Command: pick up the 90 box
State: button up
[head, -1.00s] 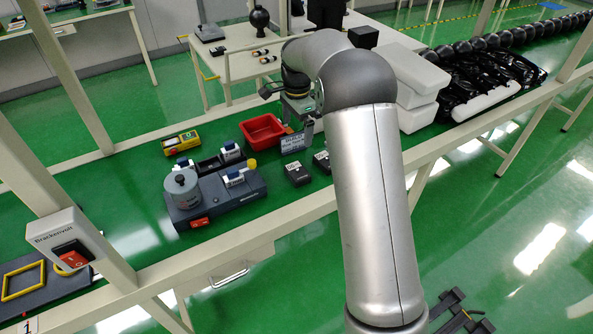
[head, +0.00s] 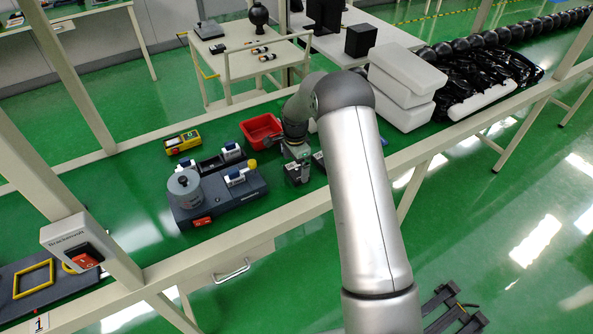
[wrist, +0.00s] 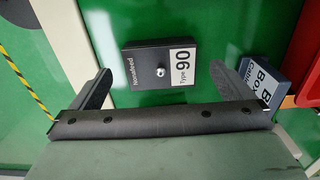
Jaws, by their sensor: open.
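The 90 box (wrist: 145,68) is a flat black box with a white "Type 90" label and a small silver knob on top. It lies on the green table surface in the wrist view. My gripper (wrist: 160,72) is open, with one finger left of the box and one right of it. The fingers look above the box, and I see no contact. In the head view my gripper (head: 296,153) is low over the small black boxes and partly hides them.
In the head view the red bin (head: 262,128) is behind. A grey fixture (head: 215,194) and a yellow device (head: 182,142) are left. White foam blocks (head: 405,85) are right.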

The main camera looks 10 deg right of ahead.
jog(key=shift+f, duration=1.05)
jog(key=c, duration=1.1)
jog(key=shift+r, duration=0.1)
